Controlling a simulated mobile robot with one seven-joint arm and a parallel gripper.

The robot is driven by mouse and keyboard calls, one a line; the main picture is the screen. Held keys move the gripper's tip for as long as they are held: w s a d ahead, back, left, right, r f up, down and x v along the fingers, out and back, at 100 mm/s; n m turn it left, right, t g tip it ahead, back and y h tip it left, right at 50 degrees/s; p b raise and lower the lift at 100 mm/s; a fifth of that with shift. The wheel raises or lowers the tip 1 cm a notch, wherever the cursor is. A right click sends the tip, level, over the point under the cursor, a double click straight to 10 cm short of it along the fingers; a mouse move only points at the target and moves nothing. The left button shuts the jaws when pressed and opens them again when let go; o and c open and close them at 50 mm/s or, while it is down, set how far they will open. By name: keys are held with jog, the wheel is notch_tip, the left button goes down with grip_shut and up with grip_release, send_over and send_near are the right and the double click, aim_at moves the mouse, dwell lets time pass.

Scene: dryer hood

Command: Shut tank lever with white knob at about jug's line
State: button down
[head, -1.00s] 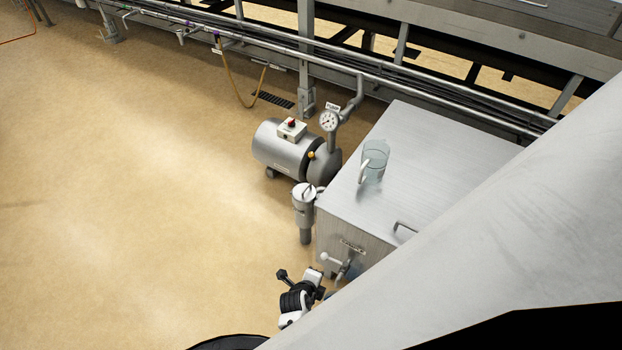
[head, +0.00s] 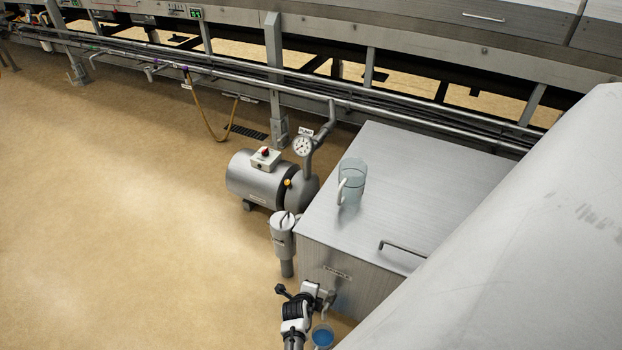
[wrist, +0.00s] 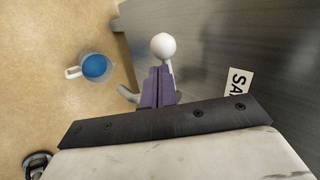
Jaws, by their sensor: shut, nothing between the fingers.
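The tank (head: 440,172) is a brushed metal box with a label on its front. In the wrist view its lever ends in a round white knob (wrist: 162,46), with the lever's stem running down behind my fingers. A grey spout (wrist: 127,94) shows to the left of the fingers. My gripper (wrist: 158,72) is shut and empty, its purple fingertips just short of the knob; I cannot tell if they touch the lever. In the head view my gripper (head: 322,293) is at the tank's front and hides the lever. A jug with blue liquid (wrist: 95,67) stands low, left of the knob; it also shows in the head view (head: 322,337).
A clear empty jug (head: 351,183) stands on the tank top, near a handle (head: 403,250). A grey filter-like canister (head: 284,240) and a pump (head: 262,180) with a gauge (head: 303,146) stand left of the tank. The floor on the left is clear.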

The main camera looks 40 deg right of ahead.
jog(key=w+d+b, duration=0.1)
jog(key=b, duration=0.1)
jog(key=shift+w+r+b, duration=0.1)
jog(key=shift+w+b, duration=0.05)
jog(key=shift+b, duration=0.2)
jog(key=shift+d, duration=0.1)
dwell(0.3)
